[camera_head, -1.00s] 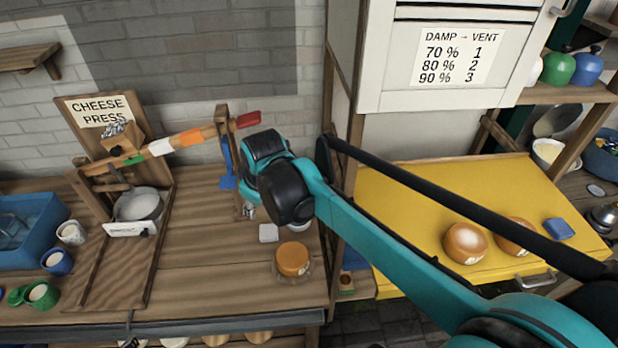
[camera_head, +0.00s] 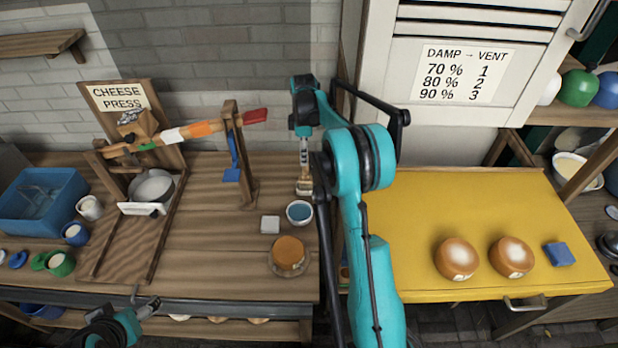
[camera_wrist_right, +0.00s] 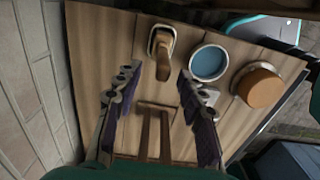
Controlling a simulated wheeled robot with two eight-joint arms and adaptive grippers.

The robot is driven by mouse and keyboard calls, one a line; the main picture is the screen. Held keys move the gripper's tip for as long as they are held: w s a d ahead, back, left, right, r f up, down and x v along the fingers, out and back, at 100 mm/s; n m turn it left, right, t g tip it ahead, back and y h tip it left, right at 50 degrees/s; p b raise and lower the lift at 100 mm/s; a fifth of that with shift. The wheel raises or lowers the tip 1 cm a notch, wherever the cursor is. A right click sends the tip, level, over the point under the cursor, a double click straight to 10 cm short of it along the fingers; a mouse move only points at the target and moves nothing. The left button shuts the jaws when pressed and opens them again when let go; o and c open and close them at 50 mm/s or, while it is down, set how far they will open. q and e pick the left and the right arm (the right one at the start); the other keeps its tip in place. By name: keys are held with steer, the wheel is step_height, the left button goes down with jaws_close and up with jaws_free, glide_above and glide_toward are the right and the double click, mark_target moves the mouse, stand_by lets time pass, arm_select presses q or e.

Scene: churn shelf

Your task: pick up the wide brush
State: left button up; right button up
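A brush with a wooden handle (camera_head: 304,183) stands on the wooden bench, right of the cheese press, behind a bowl of blue liquid (camera_head: 299,211). My right gripper (camera_head: 304,143) points down above it; its fingers are partly hard to make out there. In the right wrist view the fingers of my right gripper (camera_wrist_right: 155,95) are spread apart and empty. The brush (camera_wrist_right: 161,42) shows beyond the fingertips, its handle toward the camera, next to the blue bowl (camera_wrist_right: 209,63). My left gripper (camera_head: 150,307) is at the lower left, its opening unclear.
A cheese press (camera_head: 165,140) with a wooden lever and post stands left of the brush. A white block (camera_head: 270,224) and an orange cheese (camera_head: 289,252) are in front. A blue tub (camera_head: 60,215) sits at far left. A yellow table (camera_head: 400,215) holds two round cheeses at right.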

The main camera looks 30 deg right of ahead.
mark_target(306, 174)
step_height(306, 174, down, 2)
steer(key=shift+f, duration=0.1)
steer(key=f+b, duration=0.1)
steer(key=f, duration=0.4)
steer(key=shift+s+d+f+b, duration=0.15)
steer(key=shift+s+b, duration=0.05)
steer(key=shift+b, duration=0.15)
jaws_close()
